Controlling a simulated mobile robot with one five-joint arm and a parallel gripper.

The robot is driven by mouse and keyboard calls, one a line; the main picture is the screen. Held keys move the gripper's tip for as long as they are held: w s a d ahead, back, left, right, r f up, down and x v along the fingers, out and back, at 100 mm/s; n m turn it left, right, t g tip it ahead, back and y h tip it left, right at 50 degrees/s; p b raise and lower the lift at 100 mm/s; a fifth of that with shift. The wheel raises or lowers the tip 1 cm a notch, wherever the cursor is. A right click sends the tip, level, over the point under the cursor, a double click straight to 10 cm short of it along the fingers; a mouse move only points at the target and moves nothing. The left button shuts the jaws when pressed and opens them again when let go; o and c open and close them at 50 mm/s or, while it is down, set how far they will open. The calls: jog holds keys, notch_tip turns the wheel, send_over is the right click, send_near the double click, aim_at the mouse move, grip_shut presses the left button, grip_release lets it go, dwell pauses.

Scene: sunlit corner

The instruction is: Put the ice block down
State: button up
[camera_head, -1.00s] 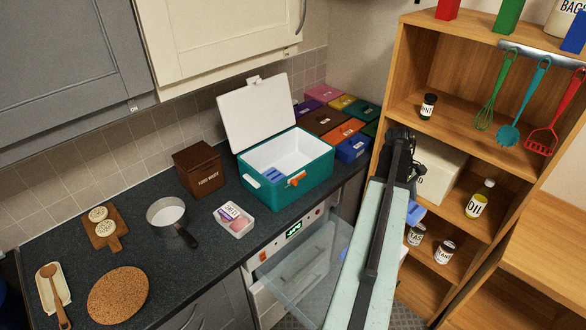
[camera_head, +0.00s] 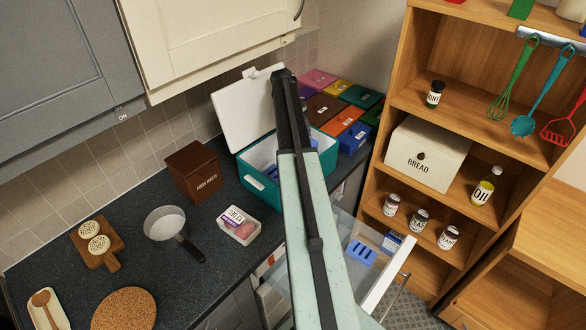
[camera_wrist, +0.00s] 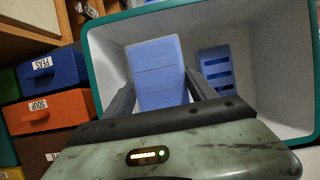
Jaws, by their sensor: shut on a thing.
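In the wrist view my gripper (camera_wrist: 160,78) is shut on a blue ice block (camera_wrist: 156,62), held between its two dark fingers. The block is over the open teal cool box (camera_wrist: 89,60) with its white inside; whether it touches the floor of the box I cannot tell. Another blue ice block (camera_wrist: 217,72), with slots, lies inside the box to the right of the held one. In the head view my arm covers much of the cool box (camera_head: 262,188) and hides my gripper. The white lid (camera_head: 241,112) stands open at the back.
A clear pulled-out drawer (camera_head: 378,290) in front holds another blue block (camera_head: 361,253). Coloured boxes (camera_head: 350,137) stand to the right.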

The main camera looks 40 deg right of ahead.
jog(key=shift+w+f, duration=0.25)
jog(key=shift+f, duration=0.1)
notch_tip(320, 180, down, 10)
jog(key=b, duration=1)
jog(key=shift+f, duration=0.2)
jog(key=o, duration=1.7)
jog(key=shift+r, duration=0.1)
jog(key=shift+r, duration=0.35)
jog(key=p+v, duration=1.1)
jog(key=v, duration=0.1)
jog(key=shift+s, duration=0.15)
jog(key=shift+f, duration=0.1)
